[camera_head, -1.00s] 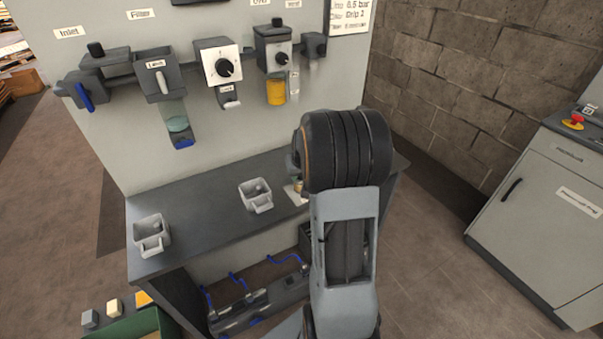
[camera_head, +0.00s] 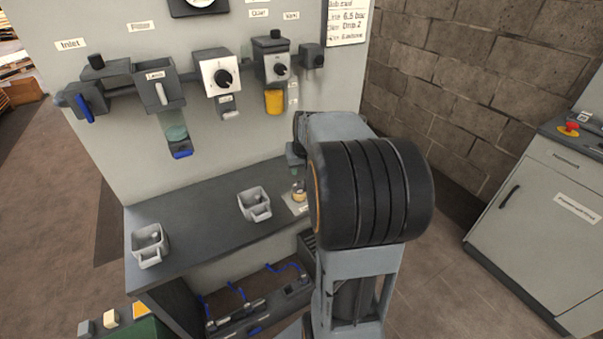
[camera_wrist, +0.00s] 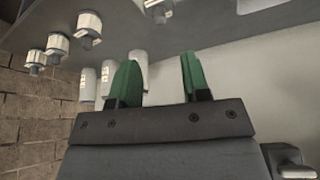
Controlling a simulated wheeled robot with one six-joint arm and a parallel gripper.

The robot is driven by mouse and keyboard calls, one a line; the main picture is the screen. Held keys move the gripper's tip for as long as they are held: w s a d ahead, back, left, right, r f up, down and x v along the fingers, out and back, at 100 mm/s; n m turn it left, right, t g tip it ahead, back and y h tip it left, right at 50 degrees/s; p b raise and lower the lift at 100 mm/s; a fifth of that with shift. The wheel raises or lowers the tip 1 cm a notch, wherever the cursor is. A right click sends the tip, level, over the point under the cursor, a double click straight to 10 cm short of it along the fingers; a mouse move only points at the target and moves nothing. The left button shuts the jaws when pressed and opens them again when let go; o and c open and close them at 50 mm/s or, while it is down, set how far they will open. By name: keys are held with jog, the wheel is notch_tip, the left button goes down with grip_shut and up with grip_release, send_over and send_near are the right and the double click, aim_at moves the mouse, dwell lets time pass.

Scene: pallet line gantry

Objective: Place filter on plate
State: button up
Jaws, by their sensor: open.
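A pale plate (camera_head: 297,207) lies on the dark bench, partly hidden behind my arm. A small tan-and-white piece (camera_head: 299,191), which looks like the filter, appears to stand on it. My arm hides part of this piece, so its exact contact with the plate cannot be told. My gripper (camera_wrist: 157,80) shows in the wrist view with two green fingers apart and nothing between them. In the head view my arm mostly hides the gripper, which is above or behind the plate area.
Two grey cups (camera_head: 150,246) and (camera_head: 254,204) stand on the bench (camera_head: 195,222). Regulators and a hanging bowl (camera_head: 175,133) are mounted on the panel above. A grey cabinet (camera_head: 545,190) stands at right. The bench is clear between the cups.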

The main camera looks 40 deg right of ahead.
jog(key=s+a+n+y, duration=0.1)
jog(key=s+a+n, duration=0.1)
jog(key=s+a, duration=0.5)
jog(key=s+a+n+y, duration=0.1)
jog(key=s+a, duration=0.5)
jog(key=a, duration=0.8)
jog(key=shift+s+a+f+n+g, duration=0.3)
jog(key=shift+s+n+g, duration=0.1)
jog(key=shift+n, duration=0.4)
jog(key=shift+r, duration=0.1)
